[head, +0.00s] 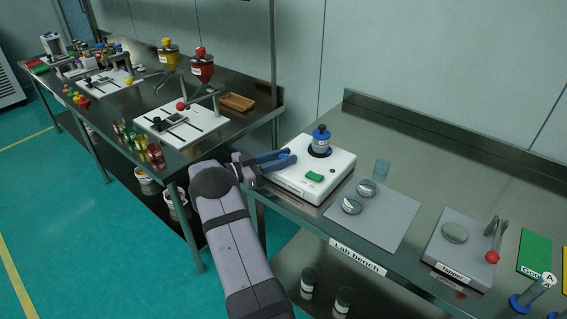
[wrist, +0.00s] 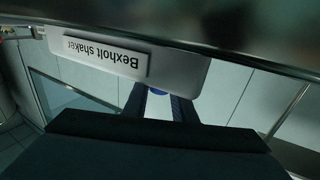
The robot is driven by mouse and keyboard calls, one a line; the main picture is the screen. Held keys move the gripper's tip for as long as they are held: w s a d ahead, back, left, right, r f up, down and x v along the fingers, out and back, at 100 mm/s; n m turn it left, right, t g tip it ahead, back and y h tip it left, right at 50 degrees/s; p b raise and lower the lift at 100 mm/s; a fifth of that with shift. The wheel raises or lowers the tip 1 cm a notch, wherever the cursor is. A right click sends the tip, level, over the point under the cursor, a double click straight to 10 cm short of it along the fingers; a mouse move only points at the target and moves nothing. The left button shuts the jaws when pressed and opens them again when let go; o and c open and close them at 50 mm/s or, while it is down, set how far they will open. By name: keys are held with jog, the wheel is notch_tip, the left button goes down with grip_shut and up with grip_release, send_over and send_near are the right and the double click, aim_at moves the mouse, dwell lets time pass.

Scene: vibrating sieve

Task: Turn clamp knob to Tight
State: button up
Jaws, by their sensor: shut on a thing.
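The white shaker (head: 325,181) stands at the left end of the near bench, with a blue-capped jar (head: 321,140) on top and a green switch (head: 314,176) on its front part. My gripper (head: 289,159) is at the shaker's left side. In the wrist view the shaker's body (wrist: 190,66) appears upside down with a "Bexholt shaker" label. My fingers (wrist: 158,98) are shut on a small blue knob (wrist: 157,91), mostly hidden between them. Its setting marks cannot be read.
The left bench (head: 125,98) holds bottles, funnels and a wooden tray (head: 237,102).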

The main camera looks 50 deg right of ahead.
jog(key=shift+w+d+m+g+y+b, duration=0.1)
jog(key=shift+m+g+y+b, duration=0.6)
jog(key=shift+m+g+b, duration=0.9)
jog(key=shift+n+b, duration=0.4)
jog(key=shift+b, duration=0.2)
jog(key=shift+r+y+b, duration=0.15)
jog(key=shift+y+b, duration=0.2)
jog(key=shift+y, duration=0.05)
jog(key=o, duration=1)
jog(key=shift+a, duration=0.2)
